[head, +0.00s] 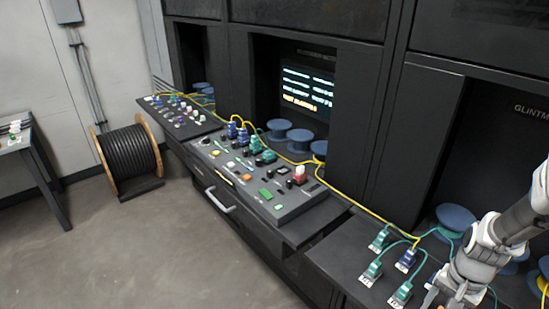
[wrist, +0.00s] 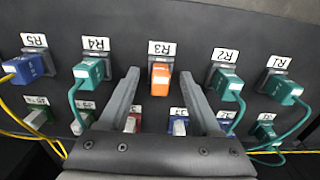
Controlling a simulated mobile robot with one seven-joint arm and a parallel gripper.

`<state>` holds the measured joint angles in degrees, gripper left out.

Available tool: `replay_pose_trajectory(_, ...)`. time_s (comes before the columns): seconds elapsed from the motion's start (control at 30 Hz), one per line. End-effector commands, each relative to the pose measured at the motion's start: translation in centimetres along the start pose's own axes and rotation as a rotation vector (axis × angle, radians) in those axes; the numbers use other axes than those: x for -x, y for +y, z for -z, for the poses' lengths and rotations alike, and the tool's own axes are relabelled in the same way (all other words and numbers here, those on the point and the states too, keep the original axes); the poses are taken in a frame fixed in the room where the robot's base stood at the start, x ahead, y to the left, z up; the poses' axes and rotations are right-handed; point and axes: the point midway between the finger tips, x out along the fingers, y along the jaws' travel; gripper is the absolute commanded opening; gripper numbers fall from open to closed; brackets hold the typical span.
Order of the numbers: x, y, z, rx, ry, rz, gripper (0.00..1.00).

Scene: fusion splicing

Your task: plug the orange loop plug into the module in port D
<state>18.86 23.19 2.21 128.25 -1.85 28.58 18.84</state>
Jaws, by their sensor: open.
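The orange plug (wrist: 159,80) sits in the socket under the upside-down label R3 in the wrist view. My gripper (wrist: 160,73) is open, with one finger on each side of the orange plug and a gap to it on both sides. In the head view my gripper (head: 440,292) is low at the right, over the panel with the green and blue plugs. The orange plug cannot be made out there. I cannot tell which socket is port D or which module is meant.
In the wrist view, green plugs (wrist: 228,82) (wrist: 90,70) flank the orange one, with cables hanging. A blue plug (wrist: 22,68) is at the left. A lower row holds several more plugs. In the head view, a console (head: 255,185) and a cable drum (head: 128,158) stand farther left.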

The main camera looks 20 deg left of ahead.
Motion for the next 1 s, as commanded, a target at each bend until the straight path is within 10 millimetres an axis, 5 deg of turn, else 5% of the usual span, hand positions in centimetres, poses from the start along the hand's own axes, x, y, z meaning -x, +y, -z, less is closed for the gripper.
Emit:
replay_pose_trajectory(0.63, 0.02, -0.02, 0.00, 0.000, 0.000, 0.000, 0.63)
replay_pose_trajectory(1.0, 0.01, -0.02, 0.00, 0.000, 0.000, 0.000, 0.00)
